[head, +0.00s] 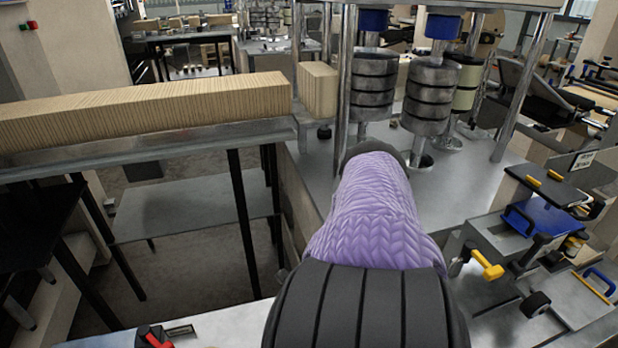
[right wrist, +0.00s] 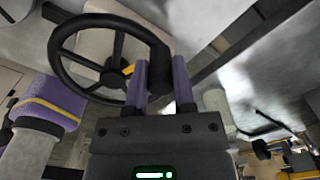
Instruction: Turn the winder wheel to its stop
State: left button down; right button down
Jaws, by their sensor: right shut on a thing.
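The black winder wheel (right wrist: 112,74), with a round rim and spokes, shows at the upper left of the right wrist view. My right gripper (right wrist: 159,72) has its two purple fingers on either side of the rim at the wheel's right side and is shut on it. The fingers hide part of the rim there. In the head view, my right arm fills the lower middle, and neither the wheel nor the right gripper can be made out. My left gripper is in neither view.
A long ribbed tan block (head: 145,108) lies on a metal bench at the left. Dark grey stacked rollers (head: 430,97) stand between metal posts beyond my arm. A yellow-handled clamp (head: 487,265) and blue-topped fixtures (head: 540,218) sit at the right. Open floor shows beneath the bench.

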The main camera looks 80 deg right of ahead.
jog(key=shift+a, duration=0.1)
dwell(0.4)
jog(key=shift+c, duration=2.2)
grip_release()
notch_tip(320, 180, up, 10)
jog(key=shift+f+p, duration=0.1)
jog(key=shift+p, duration=1.15)
